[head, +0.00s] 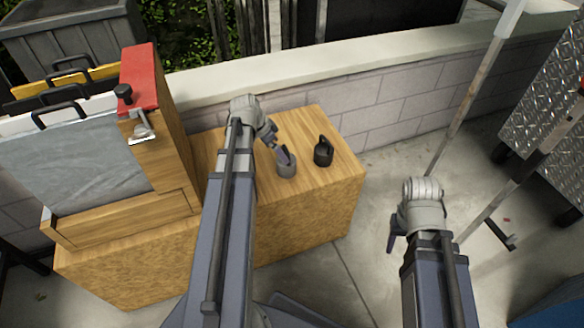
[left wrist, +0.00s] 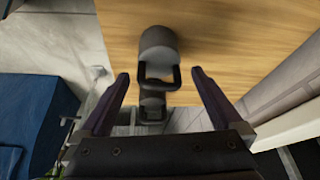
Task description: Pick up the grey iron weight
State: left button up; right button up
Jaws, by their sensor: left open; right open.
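The grey iron weight (head: 287,168) stands on the wooden box table, left of a black weight (head: 323,152). In the left wrist view, the grey weight (left wrist: 158,44) shows its round body and dark loop handle. My left gripper (head: 283,154) is open right at the grey weight's handle. In the left wrist view, its two fingers (left wrist: 158,76) are spread on either side of the handle, with gaps on both sides. A dark shape below the handle looks like the black weight (left wrist: 152,108). My right gripper (head: 394,232) is open, off to the right, away from the table.
The wooden table (head: 345,180) has bare room around the weights. A wooden case with a red top (head: 140,75) stands at its left. A pale block wall (head: 390,95) runs close behind. A metal pole (head: 470,95) and diamond-plate panels (head: 545,100) are at the right.

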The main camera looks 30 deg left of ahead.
pick_arm(q)
jog(key=b+x, duration=0.2)
jog(key=shift+f, duration=0.3)
jog(key=b+x, duration=0.4)
jog(key=x, duration=0.1)
jog(key=shift+w+d+b, duration=0.25)
jog(key=shift+b, duration=0.1)
jog(key=shift+r, duration=0.1)
jog(key=shift+d, duration=0.1)
grip_shut()
